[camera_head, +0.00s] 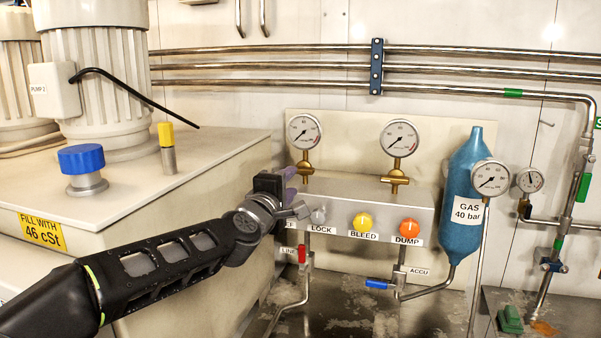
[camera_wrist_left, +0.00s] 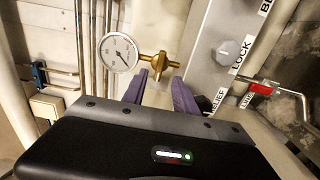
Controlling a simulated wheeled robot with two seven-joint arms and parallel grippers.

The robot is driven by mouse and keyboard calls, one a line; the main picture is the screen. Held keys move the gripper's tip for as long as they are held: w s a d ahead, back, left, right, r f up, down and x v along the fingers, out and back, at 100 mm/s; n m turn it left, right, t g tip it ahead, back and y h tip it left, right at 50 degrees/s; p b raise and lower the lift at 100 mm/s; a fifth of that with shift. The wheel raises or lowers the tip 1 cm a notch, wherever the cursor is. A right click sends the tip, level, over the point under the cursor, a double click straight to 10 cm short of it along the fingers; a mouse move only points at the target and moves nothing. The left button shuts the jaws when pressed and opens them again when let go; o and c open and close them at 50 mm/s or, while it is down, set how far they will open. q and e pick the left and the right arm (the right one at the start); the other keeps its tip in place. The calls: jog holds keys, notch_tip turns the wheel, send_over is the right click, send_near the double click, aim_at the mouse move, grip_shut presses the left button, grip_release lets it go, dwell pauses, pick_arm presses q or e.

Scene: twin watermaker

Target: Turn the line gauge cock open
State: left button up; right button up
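The line gauge cock is a brass fitting (camera_head: 305,167) under the left round gauge (camera_head: 304,131) on the valve block. In the left wrist view the brass cock (camera_wrist_left: 158,63) shows beside the gauge (camera_wrist_left: 119,53), with its cross-handle pointing outward. My left gripper (camera_head: 291,181) is at the upper left corner of the block, close to the cock. In the left wrist view its two purple fingers (camera_wrist_left: 159,90) are apart, with the brass cock just beyond and between their tips. I cannot tell whether they touch it. My right gripper is not in view.
The grey lock knob (camera_head: 318,215), yellow bleed knob (camera_head: 362,222) and orange dump knob (camera_head: 409,228) line the block front. A second gauge with brass cock (camera_head: 396,178) stands to the right. A red-handled valve (camera_head: 302,253) is below; a blue gas bottle (camera_head: 466,190) stands right.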

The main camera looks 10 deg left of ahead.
aim_at(300, 172)
pick_arm(q)
jog(key=w+p, duration=0.1)
jog(key=w, duration=0.1)
jog(key=w+p, duration=0.1)
jog(key=w, duration=0.1)
jog(key=w+p, duration=0.1)
jog(key=w, duration=0.1)
jog(key=shift+w+d+r+p, duration=0.15)
jog(key=shift+w+d+p, duration=0.1)
jog(key=shift+w+p, duration=0.05)
jog(key=shift+w, duration=0.6)
jog(key=shift+c, duration=0.5)
grip_shut()
